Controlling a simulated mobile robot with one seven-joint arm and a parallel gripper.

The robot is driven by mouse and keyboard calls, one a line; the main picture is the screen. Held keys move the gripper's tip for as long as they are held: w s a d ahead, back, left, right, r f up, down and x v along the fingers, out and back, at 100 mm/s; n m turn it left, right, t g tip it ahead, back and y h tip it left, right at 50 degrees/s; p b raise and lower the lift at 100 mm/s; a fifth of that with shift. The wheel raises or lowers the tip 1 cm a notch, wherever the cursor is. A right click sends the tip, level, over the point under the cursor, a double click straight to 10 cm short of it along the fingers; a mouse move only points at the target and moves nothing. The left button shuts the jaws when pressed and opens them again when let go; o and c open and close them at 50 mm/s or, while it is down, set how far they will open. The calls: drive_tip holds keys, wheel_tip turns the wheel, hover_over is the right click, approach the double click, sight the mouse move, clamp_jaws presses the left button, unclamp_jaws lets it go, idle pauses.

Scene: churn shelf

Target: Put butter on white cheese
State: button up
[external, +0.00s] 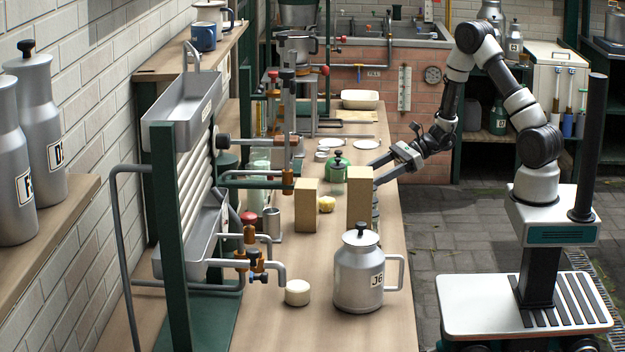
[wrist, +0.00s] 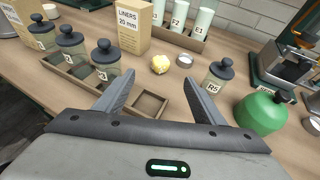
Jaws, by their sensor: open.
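The butter, a small pale-yellow lump (external: 327,204), sits on the bench between two tan boxes; it also shows in the wrist view (wrist: 161,63), beyond my fingertips. The white cheese, a small round off-white block (external: 297,292), stands on the near part of the bench, left of the large milk can. A small pale round thing at the top left of the wrist view (wrist: 50,10) may be this cheese. My gripper (external: 378,172) is over the bench's right edge, apart from the butter. In the wrist view its fingers (wrist: 157,77) are spread, with nothing held between them.
A milk can (external: 358,275) and tan boxes (external: 306,205) stand around the butter. In the wrist view, dark-lidded jars (wrist: 70,42) stand at left, a jar (wrist: 218,76) and green vessel (wrist: 261,112) at right. A small metal dish (wrist: 184,60) is beside the butter.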

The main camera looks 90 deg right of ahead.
sight(330, 198)
drive_tip(key=b+x, duration=0.1)
drive_tip(key=x, duration=1.2)
drive_tip(key=shift+w+a, duration=0.1)
drive_tip(key=shift+w, duration=0.1)
drive_tip(key=c, duration=1.4)
drive_tip(key=shift+r, duration=0.1)
